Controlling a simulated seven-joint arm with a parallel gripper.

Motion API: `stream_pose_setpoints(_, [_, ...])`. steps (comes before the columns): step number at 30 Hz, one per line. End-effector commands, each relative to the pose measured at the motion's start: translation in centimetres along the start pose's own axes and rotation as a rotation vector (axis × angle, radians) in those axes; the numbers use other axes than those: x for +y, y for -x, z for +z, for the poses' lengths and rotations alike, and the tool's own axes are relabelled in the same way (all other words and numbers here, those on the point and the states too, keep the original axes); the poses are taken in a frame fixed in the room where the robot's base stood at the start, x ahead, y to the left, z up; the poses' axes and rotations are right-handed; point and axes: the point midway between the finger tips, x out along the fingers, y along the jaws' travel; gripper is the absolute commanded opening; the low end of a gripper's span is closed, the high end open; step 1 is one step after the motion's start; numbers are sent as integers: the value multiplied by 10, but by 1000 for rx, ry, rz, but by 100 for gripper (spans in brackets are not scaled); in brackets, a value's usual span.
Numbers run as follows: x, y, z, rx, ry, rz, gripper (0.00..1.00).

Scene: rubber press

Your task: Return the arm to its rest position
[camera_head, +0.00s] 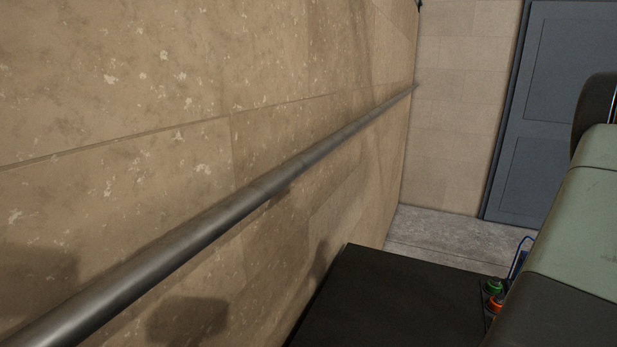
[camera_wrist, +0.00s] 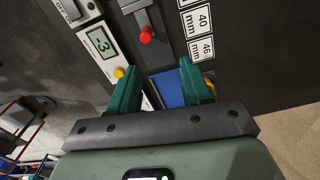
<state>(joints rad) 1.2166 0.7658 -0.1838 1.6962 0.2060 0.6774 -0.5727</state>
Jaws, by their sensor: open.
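In the wrist view, my gripper (camera_wrist: 157,68) is open, with its two green fingers apart and nothing held between them. The fingers point toward a dark panel (camera_wrist: 265,60). A blue surface (camera_wrist: 172,90) shows between and beyond the fingers; I cannot tell whether they touch anything. In the head view, a grey-green rounded part at the right edge looks like my own arm. My gripper's fingers are not visible there.
In the head view, a metal rail (camera_head: 215,220) runs along the stone wall (camera_head: 110,100) at left. A blue-grey door (camera_head: 550,110) stands far right.

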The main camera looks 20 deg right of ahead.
Motion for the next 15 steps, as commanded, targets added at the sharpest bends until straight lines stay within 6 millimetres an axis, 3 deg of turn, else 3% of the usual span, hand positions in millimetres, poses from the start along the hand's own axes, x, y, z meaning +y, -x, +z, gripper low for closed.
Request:
stream_pose_setpoints(3, [-60,56,-18,60,107,11,48])
stream_pose_setpoints(8, [-155,136,-16,147,273,10,48])
stream_pose_setpoints(11, [-213,183,2,206,380,-1,48])
stream_pose_setpoints(15, [-287,244,48,291,538,-33,48])
